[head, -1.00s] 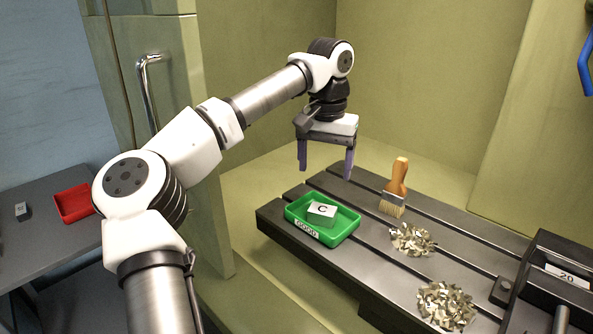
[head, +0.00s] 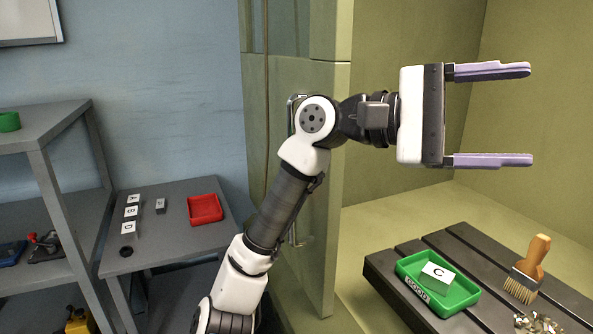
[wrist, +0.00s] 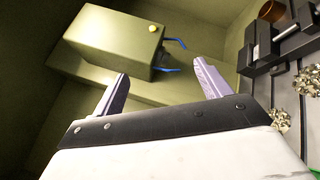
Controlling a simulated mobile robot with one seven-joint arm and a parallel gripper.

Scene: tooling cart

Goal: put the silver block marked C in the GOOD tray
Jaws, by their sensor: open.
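The silver block marked C (head: 437,273) lies inside the green tray labelled GOOD (head: 460,301), on the slotted dark machine table at lower right of the head view. My gripper (head: 531,115) is open and empty, raised well above the tray and pointing to the right. Its two pale purple fingers are apart with nothing between them in the wrist view (wrist: 163,88).
A wooden brush (head: 529,270) stands right of the tray, near metal shavings (head: 537,323). On the grey side table (head: 165,245) at left are a red tray (head: 205,209) and several lettered blocks (head: 129,228). A shelf (head: 45,130) stands beside it.

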